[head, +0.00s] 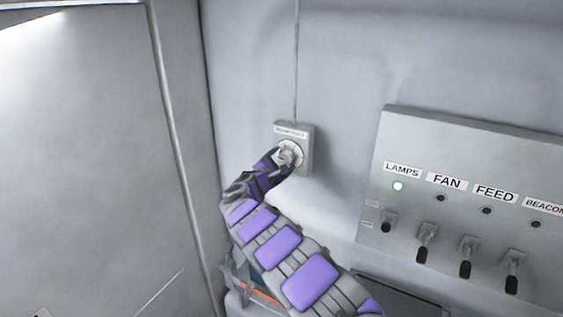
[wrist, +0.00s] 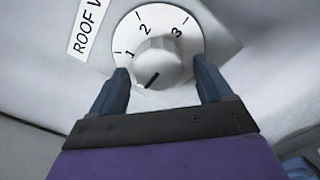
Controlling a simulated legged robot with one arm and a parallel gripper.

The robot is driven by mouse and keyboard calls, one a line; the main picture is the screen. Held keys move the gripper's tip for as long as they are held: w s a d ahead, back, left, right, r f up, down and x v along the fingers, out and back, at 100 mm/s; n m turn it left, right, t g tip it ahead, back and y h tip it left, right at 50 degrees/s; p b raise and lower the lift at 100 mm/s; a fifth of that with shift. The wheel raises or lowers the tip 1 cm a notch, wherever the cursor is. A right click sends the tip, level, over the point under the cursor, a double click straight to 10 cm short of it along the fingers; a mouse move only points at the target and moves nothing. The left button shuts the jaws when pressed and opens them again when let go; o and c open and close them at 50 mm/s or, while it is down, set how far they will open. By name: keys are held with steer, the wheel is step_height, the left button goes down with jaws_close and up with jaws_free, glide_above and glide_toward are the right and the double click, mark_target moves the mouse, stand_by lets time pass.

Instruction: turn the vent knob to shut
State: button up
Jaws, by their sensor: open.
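The vent knob (wrist: 158,64) is a pale round knob on a white dial marked 1, 2 and 3, in the upper middle of the wrist view. Its dark pointer line points to the lower left, below the 1. A label beginning "ROOF V" (wrist: 88,25) is beside it. In the head view the knob (head: 289,152) sits on a small grey wall box (head: 307,150). My gripper (wrist: 162,82) is open, with one dark finger on each side of the knob. I cannot tell whether the fingers touch it. In the head view my gripper (head: 284,158) partly covers the dial.
A grey switch panel (head: 470,160) with labels LAMPS, FAN, FEED and BEACON stands to the right, with several toggles below. The LAMPS light (head: 398,186) is lit. A conduit (head: 296,60) runs up from the box. Bare wall lies between box and panel.

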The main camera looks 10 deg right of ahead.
steer(key=shift+s+r, duration=0.15)
steer(key=v, duration=1.7)
steer(key=shift+a, duration=0.25)
steer(key=shift+s+d, duration=0.1)
